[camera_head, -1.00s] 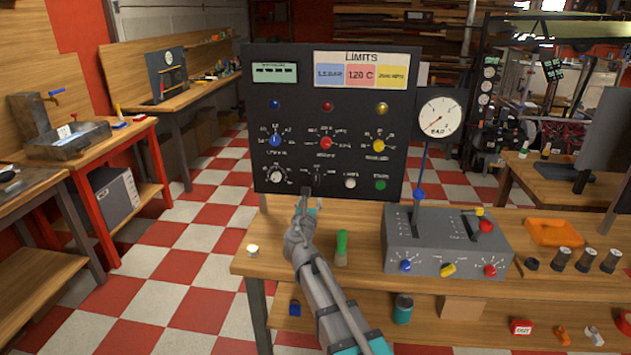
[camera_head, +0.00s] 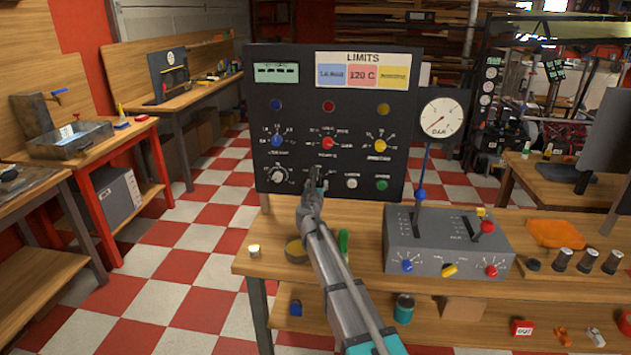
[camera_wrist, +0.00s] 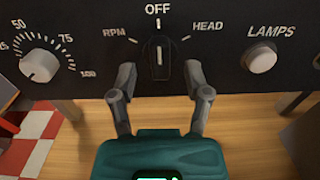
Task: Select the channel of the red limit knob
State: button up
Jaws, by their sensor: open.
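The black panel (camera_head: 230,20) (camera_head: 260,110) carries blue, red and yellow limit knobs; the red limit knob (camera_head: 328,143) is in the middle, its lettering too small to read. A black selector knob (camera_wrist: 159,58) lower on the panel shows in the wrist view, with RPM at left, OFF on top and HEAD at right. Its white line points up to OFF. My gripper (camera_head: 316,180) is open in front of this selector. In the wrist view my gripper's fingertips (camera_wrist: 160,76) stand on either side of the selector; contact is not clear.
A white dial (camera_wrist: 41,65) sits left of the selector and a white LAMPS button (camera_wrist: 261,58) sits right. A green button (camera_head: 382,185) is farther right. The grey lever box (camera_head: 440,250) stands on the bench right of my arm.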

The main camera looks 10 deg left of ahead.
aim_at(318, 180)
jog(key=shift+w, duration=1.4)
